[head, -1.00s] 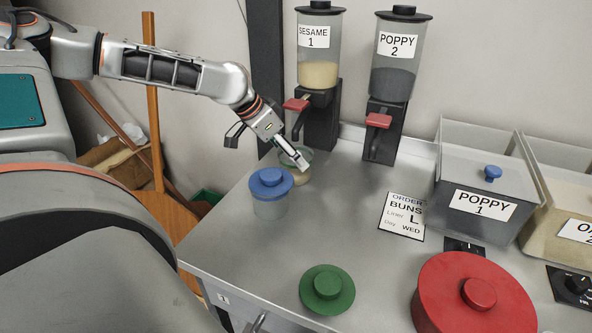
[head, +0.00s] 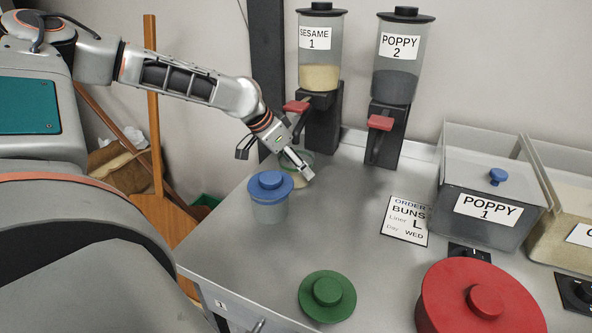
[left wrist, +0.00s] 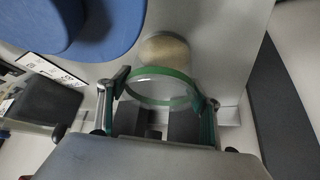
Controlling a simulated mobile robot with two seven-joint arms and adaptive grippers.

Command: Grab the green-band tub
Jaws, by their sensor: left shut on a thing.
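The green-band tub (head: 298,158) is a clear tub with a green ring round its rim and pale contents low in it. It stands on the steel counter in front of the sesame dispenser, partly hidden behind my left gripper (head: 304,172) in the head view. In the left wrist view the green ring (left wrist: 150,72) lies between the two fingers of my left gripper (left wrist: 165,91), which is shut on the tub. I cannot tell whether the tub's base touches the counter. My right gripper is not in view.
A blue-lidded tub (head: 270,207) stands close in front of the green-band tub. The sesame (head: 320,75) and poppy (head: 398,85) dispensers stand behind. A green lid (head: 327,291), an order card (head: 406,219), a red lid (head: 455,285) and a poppy bin (head: 480,232) are farther right. The middle counter is clear.

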